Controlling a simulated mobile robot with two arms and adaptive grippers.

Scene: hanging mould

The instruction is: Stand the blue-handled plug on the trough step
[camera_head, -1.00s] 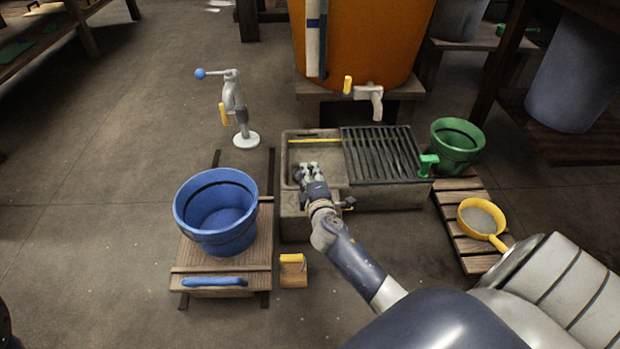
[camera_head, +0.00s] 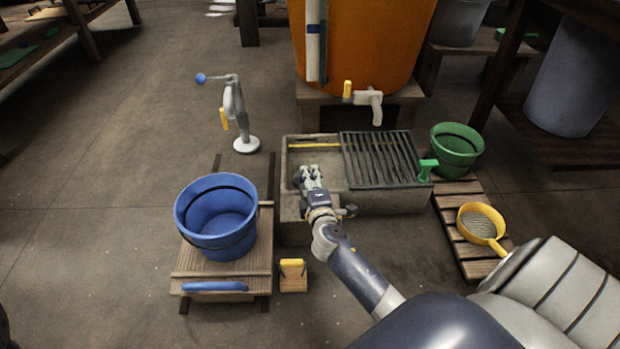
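The stone trough (camera_head: 385,202) stands in the middle, with a dark slatted grate (camera_head: 385,160) over its right part and an open basin on its left. My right gripper (camera_head: 308,171) is over the left part of the trough, at the basin's front edge, pointing away from me. Its fingers are small and seen from behind, so I cannot tell whether they are open or shut on something. I cannot make out a blue-handled plug; the gripper and wrist hide part of the basin and front rim. The trough step is not clearly distinguishable. My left gripper is not in view.
A blue bucket (camera_head: 216,238) stands on a wooden cart to the left. A yellow-topped block (camera_head: 293,275) lies on the floor beside it. A hand pump (camera_head: 234,110) stands behind. A green bucket (camera_head: 457,150) and yellow sieve (camera_head: 481,222) are at right. An orange barrel (camera_head: 365,40) stands behind the trough.

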